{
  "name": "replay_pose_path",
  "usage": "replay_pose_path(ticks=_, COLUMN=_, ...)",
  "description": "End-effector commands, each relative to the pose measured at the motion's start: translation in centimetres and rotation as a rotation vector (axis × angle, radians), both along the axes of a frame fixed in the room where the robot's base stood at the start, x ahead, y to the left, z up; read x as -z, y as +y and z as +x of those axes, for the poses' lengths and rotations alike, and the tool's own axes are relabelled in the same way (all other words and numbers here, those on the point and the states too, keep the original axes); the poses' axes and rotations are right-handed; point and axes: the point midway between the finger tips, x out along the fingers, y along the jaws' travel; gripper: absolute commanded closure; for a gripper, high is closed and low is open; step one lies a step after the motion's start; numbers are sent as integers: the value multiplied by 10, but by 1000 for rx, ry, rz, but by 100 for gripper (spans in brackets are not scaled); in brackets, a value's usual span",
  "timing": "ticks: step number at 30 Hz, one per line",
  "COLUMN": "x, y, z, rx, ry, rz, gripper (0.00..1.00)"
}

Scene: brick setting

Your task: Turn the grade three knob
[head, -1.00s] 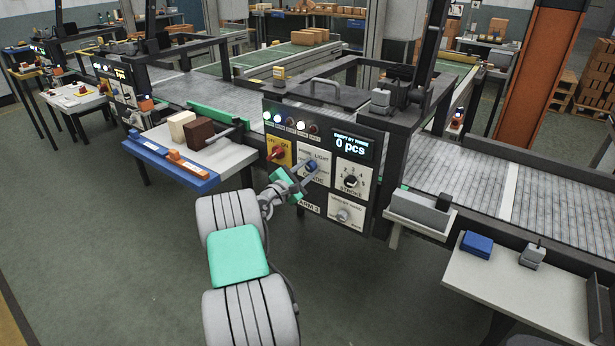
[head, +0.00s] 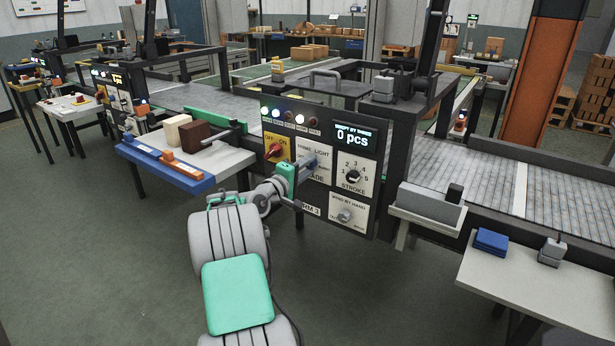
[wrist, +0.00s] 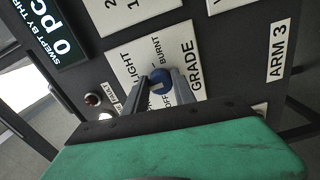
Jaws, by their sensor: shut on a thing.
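The blue grade knob (wrist: 161,80) sits on a white plate (wrist: 133,50) marked LIGHT, BURNT, OFF and GRADE, on the dark panel labelled ARM 3 (wrist: 277,50). My gripper (wrist: 163,86) is shut on the knob, one finger on each side of it. In the head view my gripper (head: 310,164) is at the plate and covers most of the knob and part of the lettering. I cannot tell clearly which mark the knob points at.
Close by on the panel are a red switch on a yellow plate (head: 277,146), the STROKE dial (head: 353,175) and a hand-wind knob (head: 345,215). A blue-edged shelf with blocks (head: 165,165) stands to the left. A side table (head: 520,285) stands at right.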

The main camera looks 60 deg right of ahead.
Motion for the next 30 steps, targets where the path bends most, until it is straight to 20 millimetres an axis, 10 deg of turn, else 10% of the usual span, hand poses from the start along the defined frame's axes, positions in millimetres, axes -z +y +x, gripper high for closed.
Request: replay_pose_path(ticks=30, x=4, y=0, z=0, rx=1, ry=-502, rz=-76, gripper=100)
